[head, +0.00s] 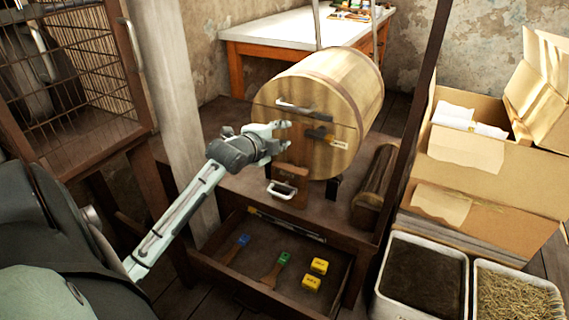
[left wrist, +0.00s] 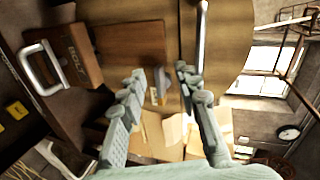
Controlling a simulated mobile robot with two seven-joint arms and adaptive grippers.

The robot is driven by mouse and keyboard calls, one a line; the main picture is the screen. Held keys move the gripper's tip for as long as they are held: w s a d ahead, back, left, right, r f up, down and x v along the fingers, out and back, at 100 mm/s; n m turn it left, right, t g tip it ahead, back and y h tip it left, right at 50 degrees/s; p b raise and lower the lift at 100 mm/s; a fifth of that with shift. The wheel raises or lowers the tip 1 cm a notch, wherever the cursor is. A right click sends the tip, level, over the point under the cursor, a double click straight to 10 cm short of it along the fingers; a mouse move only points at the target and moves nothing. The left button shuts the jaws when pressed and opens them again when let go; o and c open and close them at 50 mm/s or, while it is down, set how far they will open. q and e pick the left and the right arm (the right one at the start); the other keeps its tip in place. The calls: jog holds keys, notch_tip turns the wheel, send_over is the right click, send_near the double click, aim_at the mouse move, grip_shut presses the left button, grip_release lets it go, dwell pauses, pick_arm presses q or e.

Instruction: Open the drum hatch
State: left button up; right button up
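The wooden drum (head: 345,85) lies on its side on a stand, its round end facing me. On that end are a metal bar handle (head: 297,106), a dark latch-like part (head: 319,133) with a yellow tag, and, lower, a brown block (head: 292,174) with a pale handle (head: 281,190). The block reads "BOLT" in the left wrist view (left wrist: 82,52). A brown panel (left wrist: 130,45) sits beside it there. My left gripper (head: 286,135) is open in front of the drum end. Its fingers (left wrist: 162,76) appear empty, the bar handle (left wrist: 201,40) just beyond one finger. My right gripper is out of view.
Below the drum, an open drawer (head: 225,282) holds blue, green and yellow items. A pale post (head: 172,100) is close to my left arm. Boxes and trays (head: 422,278) fill the right.

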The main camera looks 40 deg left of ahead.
pick_arm(q)
notch_tip(320, 180, down, 7)
jog(key=s+d+n+g, duration=0.1)
jog(key=s+d, duration=0.1)
jog(key=shift+s+d+r+n+g, duration=0.2)
jog(key=shift+d+n+g, duration=0.2)
jog(key=shift+a, duration=0.1)
